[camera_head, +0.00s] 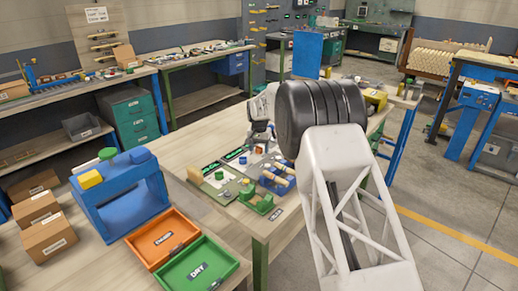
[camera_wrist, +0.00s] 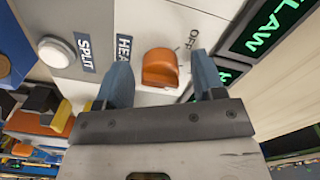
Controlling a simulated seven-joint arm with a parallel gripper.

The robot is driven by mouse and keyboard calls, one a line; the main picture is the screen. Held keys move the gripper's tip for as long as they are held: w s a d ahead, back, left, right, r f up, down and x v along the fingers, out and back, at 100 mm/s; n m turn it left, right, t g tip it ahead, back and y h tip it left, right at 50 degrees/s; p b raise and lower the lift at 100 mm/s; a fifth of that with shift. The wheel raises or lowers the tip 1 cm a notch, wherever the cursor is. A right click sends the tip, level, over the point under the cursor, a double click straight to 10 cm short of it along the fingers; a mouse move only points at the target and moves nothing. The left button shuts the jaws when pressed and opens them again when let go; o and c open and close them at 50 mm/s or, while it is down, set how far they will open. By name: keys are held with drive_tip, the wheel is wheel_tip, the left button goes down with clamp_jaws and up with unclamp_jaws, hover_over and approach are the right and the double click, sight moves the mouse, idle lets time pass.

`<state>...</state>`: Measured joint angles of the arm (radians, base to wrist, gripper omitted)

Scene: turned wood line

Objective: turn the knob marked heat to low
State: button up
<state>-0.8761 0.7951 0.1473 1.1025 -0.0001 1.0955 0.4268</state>
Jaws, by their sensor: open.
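In the wrist view an orange knob (camera_wrist: 160,70) sits on a pale panel. A blue label (camera_wrist: 124,48) reading "HEA…", partly hidden by a finger, is left of it, and the word "OFF" (camera_wrist: 193,38) is printed at its upper right. My gripper (camera_wrist: 161,62) is open, with one blue-grey finger on each side of the knob and visible gaps between. I cannot tell whether the fingertips reach down past the knob's top. A word for low is not visible. In the head view my arm hides the knob.
A round white button (camera_wrist: 57,53) labelled "SPLIT" is left of the knob. A green-lettered display (camera_wrist: 272,27) is to the right. In the head view, a blue stand (camera_head: 120,195), an orange tray (camera_head: 138,247) and a green tray (camera_head: 225,249) occupy the near bench.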

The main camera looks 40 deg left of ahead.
sight(259, 147)
drive_tip(key=shift+r, duration=0.15)
drive_tip(key=shift+r, duration=3.75)
